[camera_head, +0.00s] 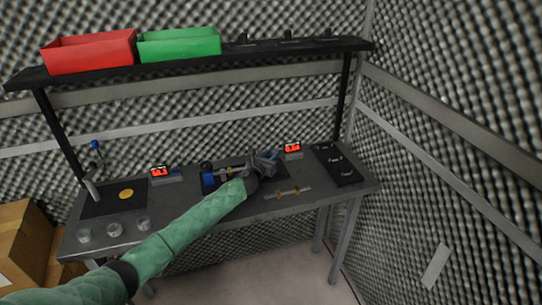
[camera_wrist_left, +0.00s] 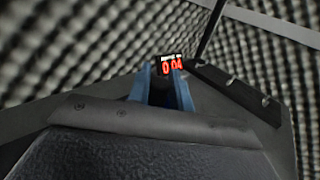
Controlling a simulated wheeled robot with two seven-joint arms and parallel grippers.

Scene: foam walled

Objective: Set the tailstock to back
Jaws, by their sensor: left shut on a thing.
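A small lathe-like device with a blue end block (camera_head: 208,179) and a rail lies on a dark plate at the middle of the bench. My left arm, in a green sleeve, reaches over its right end. My left gripper (camera_head: 265,163) is there, shut on the tailstock, which is mostly hidden behind the gripper and wrist. In the left wrist view the blue fingers (camera_wrist_left: 162,85) point away toward a red-digit display; the held part cannot be made out. My right gripper is not in view.
Red-digit displays stand on the bench (camera_head: 75,235), one left (camera_head: 160,172) and one right (camera_head: 292,149) of the device. A brass-fitted rod (camera_head: 288,193) lies in front. A lever (camera_head: 96,150) stands at left, a black panel (camera_head: 338,164) at right. Red (camera_head: 90,52) and green (camera_head: 180,44) bins sit on the shelf.

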